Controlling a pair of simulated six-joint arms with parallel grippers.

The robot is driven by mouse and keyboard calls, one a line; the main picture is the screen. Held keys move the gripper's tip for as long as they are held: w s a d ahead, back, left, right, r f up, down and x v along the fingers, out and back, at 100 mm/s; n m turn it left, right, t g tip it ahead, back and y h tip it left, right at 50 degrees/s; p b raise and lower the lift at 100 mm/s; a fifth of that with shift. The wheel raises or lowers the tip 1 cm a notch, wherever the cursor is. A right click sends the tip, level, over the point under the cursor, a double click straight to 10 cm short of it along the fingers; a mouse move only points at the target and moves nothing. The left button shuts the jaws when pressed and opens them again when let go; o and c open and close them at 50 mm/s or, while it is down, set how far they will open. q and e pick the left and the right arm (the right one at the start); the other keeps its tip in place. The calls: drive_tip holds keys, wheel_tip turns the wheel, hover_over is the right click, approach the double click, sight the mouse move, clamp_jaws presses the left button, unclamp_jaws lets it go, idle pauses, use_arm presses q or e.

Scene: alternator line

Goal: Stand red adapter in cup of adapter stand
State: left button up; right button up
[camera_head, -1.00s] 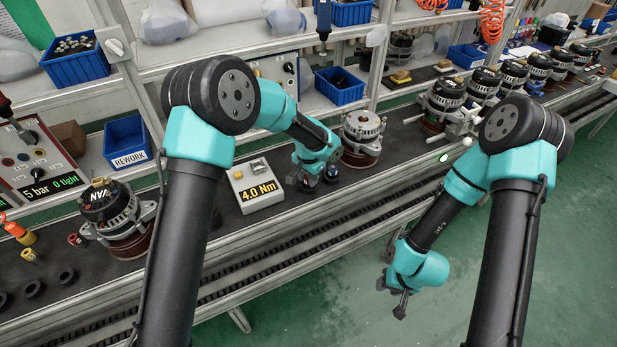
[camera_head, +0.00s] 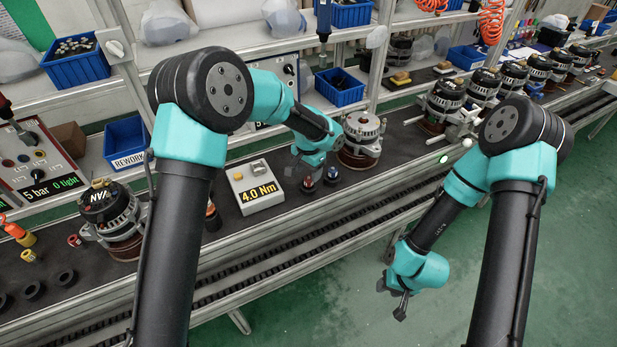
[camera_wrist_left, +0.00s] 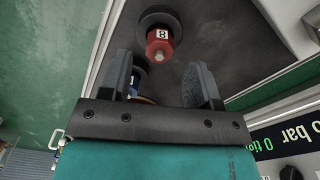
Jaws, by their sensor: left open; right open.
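The red adapter (camera_wrist_left: 160,44), marked 8, stands in a dark round cup of the adapter stand (camera_wrist_left: 149,18) in the left wrist view. It is small in the head view (camera_head: 307,183), beside a blue adapter (camera_head: 332,174). The blue adapter partly shows between my fingers in the wrist view (camera_wrist_left: 133,84), its lower part hidden. My left gripper (camera_wrist_left: 158,85) is open, its fingers apart and not touching the red adapter. In the head view it hangs just above the adapters (camera_head: 304,166). My right gripper (camera_head: 393,297) is open and empty, low over the floor in front of the line.
A torque display box (camera_head: 256,188) reading 4.0 Nm stands left of the adapters. An alternator (camera_head: 361,140) stands close on their right. Another alternator (camera_head: 112,218) and several black rings (camera_head: 66,277) are at the left. The mat in front of the adapters is clear.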

sight(308, 177)
use_arm(q)
wheel_tip(308, 177, up, 8)
drive_tip(key=shift+r, duration=0.15)
idle(0.7)
drive_tip(key=s+a+f+n+g+h, duration=0.1)
drive_tip(key=s+a+f+n+g, duration=0.3)
drive_tip(key=s+f, duration=0.65)
drive_tip(key=s+a+f+n+g+h, duration=0.1)
drive_tip(key=s+a+f+g+h, duration=0.15)
drive_tip(key=s+a+f, duration=0.8)
drive_tip(key=s+a+f+n+t, duration=0.4)
drive_tip(key=s+a+f+t, duration=0.1)
drive_tip(key=s+f+t, duration=0.2)
drive_tip(key=shift+s+a+f, duration=0.15)
drive_tip(key=shift+s+a, duration=0.1)
idle(1.6)
